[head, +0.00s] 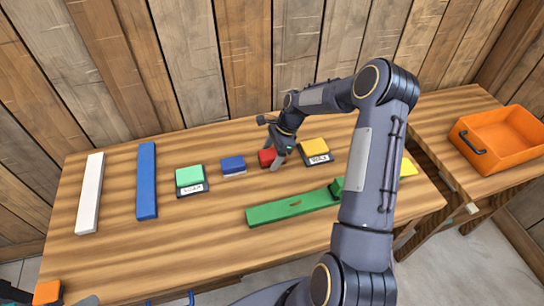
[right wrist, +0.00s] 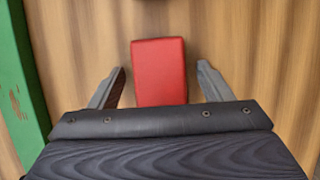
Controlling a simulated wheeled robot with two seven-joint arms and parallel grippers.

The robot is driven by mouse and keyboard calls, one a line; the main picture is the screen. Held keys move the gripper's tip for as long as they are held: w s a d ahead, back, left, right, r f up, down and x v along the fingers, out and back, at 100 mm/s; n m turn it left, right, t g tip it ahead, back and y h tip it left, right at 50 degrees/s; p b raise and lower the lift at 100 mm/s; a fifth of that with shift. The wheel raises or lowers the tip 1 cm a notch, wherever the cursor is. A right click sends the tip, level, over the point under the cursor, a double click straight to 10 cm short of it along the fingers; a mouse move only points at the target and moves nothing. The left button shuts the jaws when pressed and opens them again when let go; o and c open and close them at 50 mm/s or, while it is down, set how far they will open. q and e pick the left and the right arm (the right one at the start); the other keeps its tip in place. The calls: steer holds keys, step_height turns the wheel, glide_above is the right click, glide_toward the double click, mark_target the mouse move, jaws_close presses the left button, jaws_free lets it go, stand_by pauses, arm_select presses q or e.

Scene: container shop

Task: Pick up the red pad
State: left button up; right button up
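The red pad (head: 266,157) lies on the wooden table, between a blue pad and a yellow pad. It also shows in the right wrist view (right wrist: 160,72) as a red block. My right gripper (head: 277,157) is down at the red pad and partly hides it in the head view. In the right wrist view my right gripper (right wrist: 160,84) is open, with one finger on each side of the pad and a gap on both sides. Dark parts at the bottom left corner of the head view may belong to my left arm; its fingers cannot be made out.
The blue pad (head: 233,164), green pad (head: 189,176) and yellow pad (head: 314,146) stand in the same row. A long green bar (head: 290,207) lies in front. White (head: 90,195) and blue (head: 147,180) bars lie left. An orange bin (head: 512,142) stands on the right table.

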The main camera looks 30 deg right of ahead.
mark_target(268, 155)
steer(key=c, duration=1)
steer(key=shift+r, duration=0.15)
steer(key=shift+r, duration=0.35)
step_height(268, 155, up, 3)
steer(key=shift+s+f+b, duration=0.15)
steer(key=shift+b, duration=0.55)
steer(key=s+a+r+b, duration=0.2)
steer(key=s+a+r, duration=0.4)
steer(key=s+r, duration=0.3)
steer(key=s, duration=0.3)
steer(key=shift+s+r, duration=0.2)
steer(key=shift+s, duration=0.05)
